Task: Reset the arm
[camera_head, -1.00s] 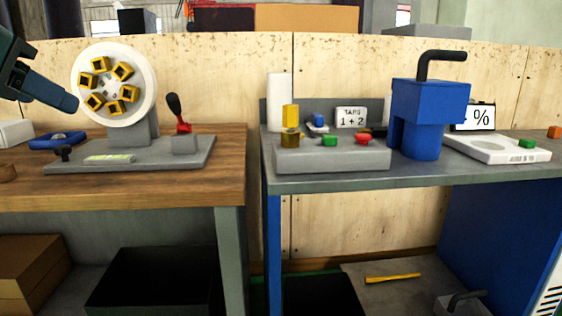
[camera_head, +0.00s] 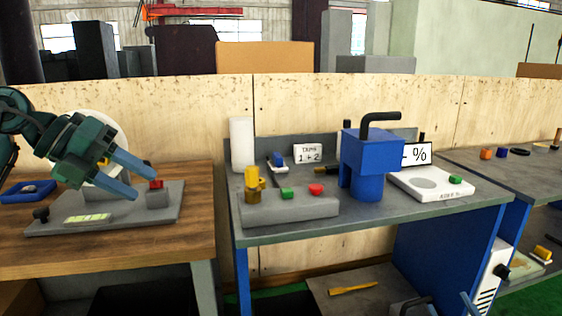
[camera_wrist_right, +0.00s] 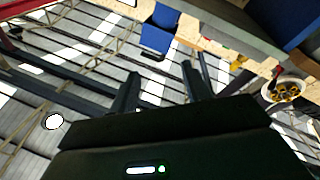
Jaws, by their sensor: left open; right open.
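My left gripper (camera_head: 142,185) reaches in from the left in the head view, with its two blue fingers apart and nothing between them. My right gripper (camera_wrist_right: 160,72) shows in the right wrist view with two dark fingers apart and empty. What looks like a tip of it shows at the bottom right of the head view.
The middle table (camera_head: 400,217) bears a grey button box (camera_head: 290,210), a yellow part (camera_head: 252,184), a blue machine with a black handle (camera_head: 372,160) and a white scale (camera_head: 432,184). A wooden panel stands behind. A gap separates the left table (camera_head: 190,235) from the middle one.

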